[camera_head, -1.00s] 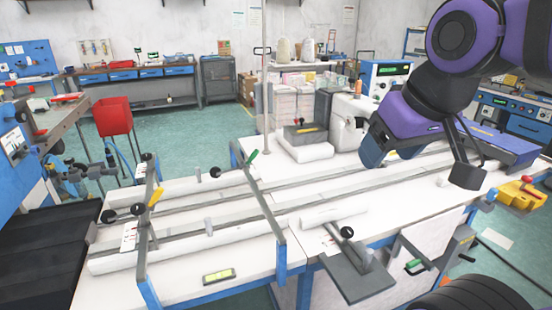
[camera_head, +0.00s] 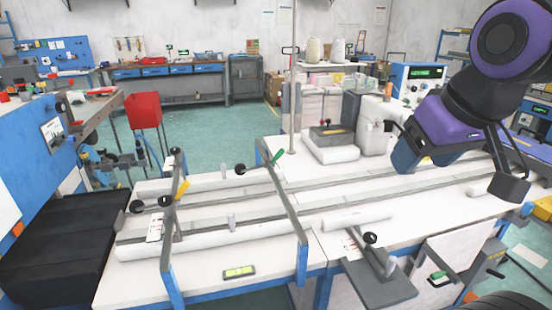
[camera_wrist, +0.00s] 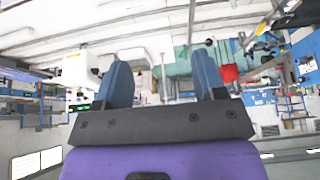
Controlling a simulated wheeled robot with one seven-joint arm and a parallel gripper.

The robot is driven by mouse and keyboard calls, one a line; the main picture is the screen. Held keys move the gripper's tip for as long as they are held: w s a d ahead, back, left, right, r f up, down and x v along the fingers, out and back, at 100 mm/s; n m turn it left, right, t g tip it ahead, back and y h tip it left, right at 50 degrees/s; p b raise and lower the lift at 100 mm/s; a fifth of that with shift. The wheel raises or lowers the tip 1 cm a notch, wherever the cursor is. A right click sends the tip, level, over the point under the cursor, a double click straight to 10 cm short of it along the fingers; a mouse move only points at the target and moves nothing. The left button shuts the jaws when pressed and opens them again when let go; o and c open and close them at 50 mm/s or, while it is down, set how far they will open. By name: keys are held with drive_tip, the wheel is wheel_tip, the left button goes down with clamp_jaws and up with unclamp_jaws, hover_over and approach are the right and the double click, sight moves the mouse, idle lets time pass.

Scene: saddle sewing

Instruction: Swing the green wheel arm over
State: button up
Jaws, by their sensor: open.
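The green-handled arm (camera_head: 291,204) is a long grey bar across the white sewing table (camera_head: 205,281), with a green grip (camera_head: 278,157) at its far end. Its near end stands at the table's front edge, and a black knob (camera_head: 240,169) sits just left of it. A similar bar with a yellow grip (camera_head: 183,188) stands further left. My gripper (camera_head: 404,157) is up to the right of the green-handled arm, well apart from it. In the wrist view its two blue fingers (camera_wrist: 161,70) are spread with nothing between them.
White rolls and long rails lie along the table. A grey plate with a black knob (camera_head: 370,238) juts out at the front. A sewing machine (camera_head: 376,122) stands behind, left of my gripper. A red bin (camera_head: 145,110) stands at the back left, with open green floor beside it.

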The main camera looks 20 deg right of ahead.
drive_tip(key=shift+c, duration=0.4)
drive_tip(key=shift+w+r, duration=0.1)
drive_tip(key=shift+c, duration=1)
drive_tip(key=w+r+m+g, duration=0.1)
drive_tip(key=w+r+m, duration=0.35)
drive_tip(key=w, duration=0.85)
drive_tip(key=m+g, duration=0.3)
drive_tip(key=m, duration=0.9)
hover_over(282, 152)
drive_tip(key=f, duration=2.1)
drive_tip(key=shift+d+f, duration=0.25)
drive_tip(key=shift+f, duration=0.1)
drive_tip(key=f, duration=0.7)
drive_tip(key=w+f, duration=0.1)
drive_tip(key=f, duration=0.2)
drive_tip(key=shift+a+f, duration=0.1)
drive_tip(key=shift+f, duration=0.1)
